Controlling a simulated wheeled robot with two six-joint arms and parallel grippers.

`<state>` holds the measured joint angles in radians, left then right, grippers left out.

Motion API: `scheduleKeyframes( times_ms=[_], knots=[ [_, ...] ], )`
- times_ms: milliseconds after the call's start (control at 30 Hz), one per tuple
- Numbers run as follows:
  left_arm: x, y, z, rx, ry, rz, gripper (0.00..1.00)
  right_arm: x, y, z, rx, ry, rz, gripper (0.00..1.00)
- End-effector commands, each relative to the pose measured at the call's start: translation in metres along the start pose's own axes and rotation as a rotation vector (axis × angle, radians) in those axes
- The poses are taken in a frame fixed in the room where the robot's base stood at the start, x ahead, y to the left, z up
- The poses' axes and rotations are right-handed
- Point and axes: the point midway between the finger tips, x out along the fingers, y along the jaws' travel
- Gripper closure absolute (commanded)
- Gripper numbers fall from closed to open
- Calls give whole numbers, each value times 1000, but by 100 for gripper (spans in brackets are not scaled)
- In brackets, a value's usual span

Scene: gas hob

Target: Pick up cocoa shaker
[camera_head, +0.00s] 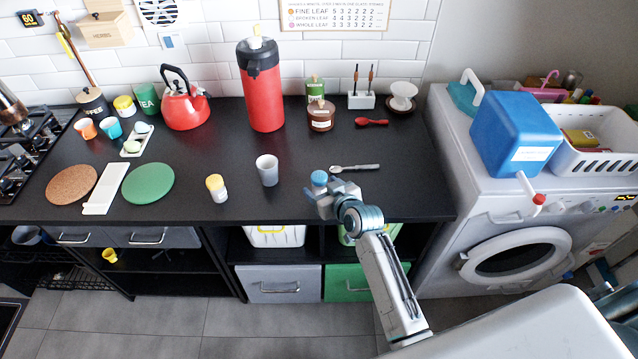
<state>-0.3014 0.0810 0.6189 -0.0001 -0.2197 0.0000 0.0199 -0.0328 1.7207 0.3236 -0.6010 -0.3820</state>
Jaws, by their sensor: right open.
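A small shaker with a blue lid (319,178) stands near the front of the black counter, its lower part hidden by my right gripper. My right gripper (322,196) is open, with its fingers at this shaker; I cannot tell whether they touch it. Another small shaker with a yellow lid and white body (217,189) stands to the left near the counter's front edge. No readable label shows which one is cocoa. My left gripper is not in view.
A grey cup (267,170) stands left of the gripper, and a spoon (355,168) lies just behind it. A red flask (262,88), red kettle (184,102) and brown jar (320,117) stand farther back. The counter right of the spoon is clear, up to the washing machine (510,245).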

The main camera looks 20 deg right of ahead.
Motion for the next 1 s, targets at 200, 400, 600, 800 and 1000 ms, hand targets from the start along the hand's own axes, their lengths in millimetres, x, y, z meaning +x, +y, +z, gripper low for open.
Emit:
scheduleKeyframes(
  times_ms=[200,400,600,800,1000],
  knots=[
    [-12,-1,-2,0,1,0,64,21,3,-3,1,-1,0,33],
    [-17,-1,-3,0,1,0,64,45,4,-1,1,0,0,33],
    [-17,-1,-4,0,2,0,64,52,4,0,0,0,1,33],
    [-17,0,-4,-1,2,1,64,52,4,0,0,0,1,43],
    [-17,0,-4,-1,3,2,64,52,4,0,0,0,1,82]
  ],
)
